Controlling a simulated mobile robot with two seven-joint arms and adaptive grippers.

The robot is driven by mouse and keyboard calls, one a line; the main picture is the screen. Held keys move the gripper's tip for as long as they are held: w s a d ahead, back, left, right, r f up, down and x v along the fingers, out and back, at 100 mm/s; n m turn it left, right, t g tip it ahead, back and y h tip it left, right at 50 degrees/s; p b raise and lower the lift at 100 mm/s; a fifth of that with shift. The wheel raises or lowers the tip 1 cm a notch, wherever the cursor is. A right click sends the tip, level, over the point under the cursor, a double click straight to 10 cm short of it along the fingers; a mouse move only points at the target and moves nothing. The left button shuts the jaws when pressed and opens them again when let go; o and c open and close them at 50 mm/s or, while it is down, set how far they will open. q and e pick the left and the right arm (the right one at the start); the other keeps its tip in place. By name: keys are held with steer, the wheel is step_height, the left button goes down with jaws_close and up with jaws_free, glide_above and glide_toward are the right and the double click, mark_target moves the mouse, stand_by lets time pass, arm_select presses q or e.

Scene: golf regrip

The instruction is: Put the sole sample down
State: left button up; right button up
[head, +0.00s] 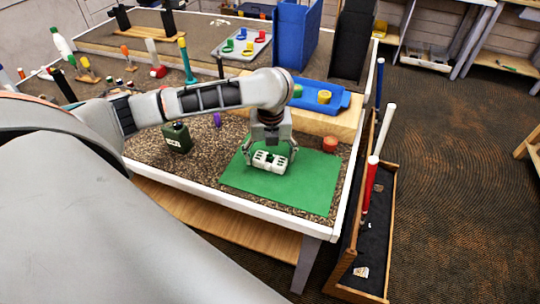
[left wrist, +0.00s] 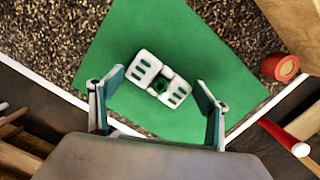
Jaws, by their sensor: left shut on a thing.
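The sole sample (head: 269,161) is a small white block with dark slots, at the green mat (head: 308,188) on the near worktable. In the left wrist view the sole sample (left wrist: 146,66) lies at a slant, with a dark green round part in its middle. My left gripper (head: 270,152) points down over the mat and is shut on the sample, one finger at each side. In the left wrist view the left gripper (left wrist: 156,102) shows both fingers; their contact with the sample is hard to make out. Whether the sample touches the mat is unclear. My right gripper is not in view.
An orange-red round piece (head: 330,144) stands by the mat's far right corner. A dark green can (head: 177,138) stands left of the mat. A blue tray (head: 335,99) with small round pieces sits behind. A wooden rack with clubs (head: 372,185) stands beyond the right edge.

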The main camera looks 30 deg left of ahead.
mark_target(270, 163)
arm_select(q)
steer(key=shift+f, duration=0.15)
steer(key=o, duration=1.2)
steer(key=shift+c, duration=0.2)
step_height(270, 163, up, 12)
steer(key=s, duration=0.1)
steer(key=shift+d, duration=0.45)
steer(key=shift+s, duration=0.1)
